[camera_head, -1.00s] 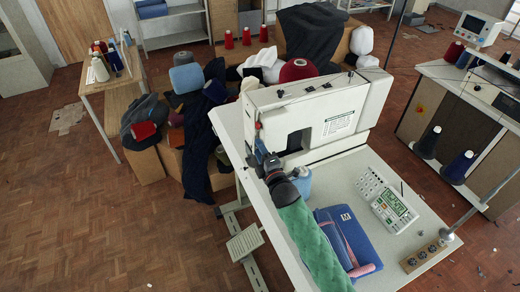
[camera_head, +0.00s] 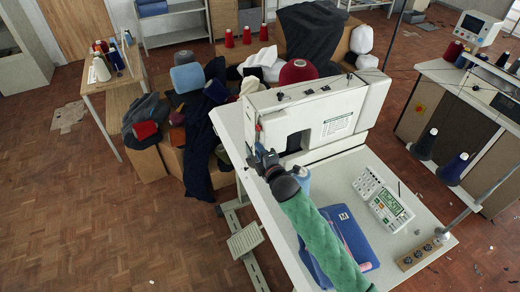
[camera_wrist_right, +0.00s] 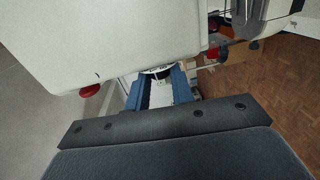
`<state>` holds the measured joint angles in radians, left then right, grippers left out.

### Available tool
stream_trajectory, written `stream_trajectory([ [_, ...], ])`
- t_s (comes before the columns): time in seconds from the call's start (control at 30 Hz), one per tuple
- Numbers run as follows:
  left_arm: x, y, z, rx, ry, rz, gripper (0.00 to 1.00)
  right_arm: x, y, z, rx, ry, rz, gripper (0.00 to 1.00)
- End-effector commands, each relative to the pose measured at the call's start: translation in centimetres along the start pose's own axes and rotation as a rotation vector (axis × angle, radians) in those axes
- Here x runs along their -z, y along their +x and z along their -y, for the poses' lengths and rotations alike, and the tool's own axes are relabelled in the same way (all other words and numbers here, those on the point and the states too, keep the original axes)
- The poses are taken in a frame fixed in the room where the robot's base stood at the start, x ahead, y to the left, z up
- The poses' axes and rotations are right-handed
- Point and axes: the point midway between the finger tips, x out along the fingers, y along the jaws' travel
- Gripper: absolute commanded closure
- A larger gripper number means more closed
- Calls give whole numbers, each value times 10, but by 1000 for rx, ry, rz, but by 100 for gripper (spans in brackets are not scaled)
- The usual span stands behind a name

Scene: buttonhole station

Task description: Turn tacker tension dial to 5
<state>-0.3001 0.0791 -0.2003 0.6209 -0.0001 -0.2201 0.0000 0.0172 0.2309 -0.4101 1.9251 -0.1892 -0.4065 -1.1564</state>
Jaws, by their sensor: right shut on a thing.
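The tacker (camera_head: 345,108) is the cream machine on the white table in the head view. Its tension dial (camera_wrist_right: 157,71) shows in the right wrist view as a small pale disc with dark marks at the lower edge of the machine's casing. My right gripper (camera_head: 264,157) is at the machine's left end. In the wrist view its blue fingers (camera_wrist_right: 160,84) are on either side of the dial and shut on it. The fingers hide part of the dial, and its numbers are too small to read. My left gripper is not in view.
A control panel (camera_head: 390,208) and a blue folded item (camera_head: 352,232) lie on the table, the latter partly behind my right arm. A thread stand base (camera_head: 422,254) is at the table's right edge. A red knob (camera_wrist_right: 89,90) is left of my fingers.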

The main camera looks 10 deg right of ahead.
Motion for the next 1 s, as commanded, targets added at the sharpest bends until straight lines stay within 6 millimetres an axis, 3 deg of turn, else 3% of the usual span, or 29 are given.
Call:
stream_trajectory([
  [0.33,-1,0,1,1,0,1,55,-1,1,-6,151,-1,3,100],
  [0.73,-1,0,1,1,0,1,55,-2,0,-6,170,-1,6,100],
  [0.77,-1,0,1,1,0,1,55,-2,0,-6,170,-1,6,73],
  [0.83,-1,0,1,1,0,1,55,-1,0,-5,170,-1,6,59],
  [0.87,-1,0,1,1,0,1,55,-1,0,-5,170,-1,6,55],
  [1.0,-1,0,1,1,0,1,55,-1,0,-5,170,-1,5,55],
])
